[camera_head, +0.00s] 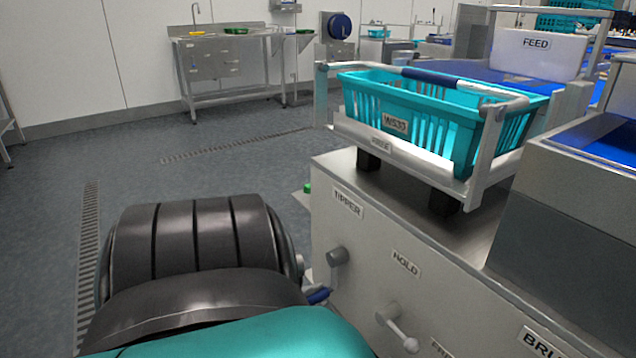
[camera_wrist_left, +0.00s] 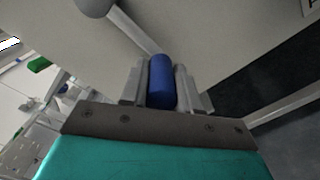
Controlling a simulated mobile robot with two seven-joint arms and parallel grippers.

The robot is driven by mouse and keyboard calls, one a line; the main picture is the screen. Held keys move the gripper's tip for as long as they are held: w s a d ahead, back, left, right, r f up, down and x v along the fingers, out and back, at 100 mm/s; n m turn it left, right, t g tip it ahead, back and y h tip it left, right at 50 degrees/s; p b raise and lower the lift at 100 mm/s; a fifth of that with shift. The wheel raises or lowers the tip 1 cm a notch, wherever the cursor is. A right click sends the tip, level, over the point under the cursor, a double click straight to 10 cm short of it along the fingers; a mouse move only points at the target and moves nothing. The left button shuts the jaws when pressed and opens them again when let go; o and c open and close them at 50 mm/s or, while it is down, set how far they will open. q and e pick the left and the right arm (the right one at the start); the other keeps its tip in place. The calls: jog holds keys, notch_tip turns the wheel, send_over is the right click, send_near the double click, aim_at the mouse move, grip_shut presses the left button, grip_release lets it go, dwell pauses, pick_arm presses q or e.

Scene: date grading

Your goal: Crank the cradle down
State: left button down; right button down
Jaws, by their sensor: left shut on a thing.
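The tipper cabinet (camera_head: 330,228) carries the cradle (camera_head: 420,158), a pale frame with a blue-sleeved top bar, around an empty turquoise crate (camera_head: 385,110). The cradle sits low over the steel top, above dark blocks, and looks near level. The crank hub (camera_head: 337,257) is on the cabinet front below the TIPPER label. Its blue handle (camera_head: 318,296) is at lower left of the hub, partly hidden by my arm. In the left wrist view my left gripper (camera_wrist_left: 160,88) is shut around the blue handle (camera_wrist_left: 161,78), with the crank arm (camera_wrist_left: 132,28) leading up left. My right gripper is out of view.
A HOLD lever (camera_head: 398,328) juts from the cabinet right of the crank. A green button (camera_head: 307,188) is at the cabinet's left edge. A FEED bin (camera_head: 537,50) stands behind the cradle. The floor left of the cabinet is open, with a sink bench (camera_head: 230,62) far back.

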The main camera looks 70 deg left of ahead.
pick_arm(q)
jog(key=shift+s+a+r, duration=0.1)
jog(key=shift+a, duration=0.05)
jog(key=c, duration=1.1)
grip_release()
jog(key=shift+o, duration=1.4)
jog(key=v, duration=1.3)
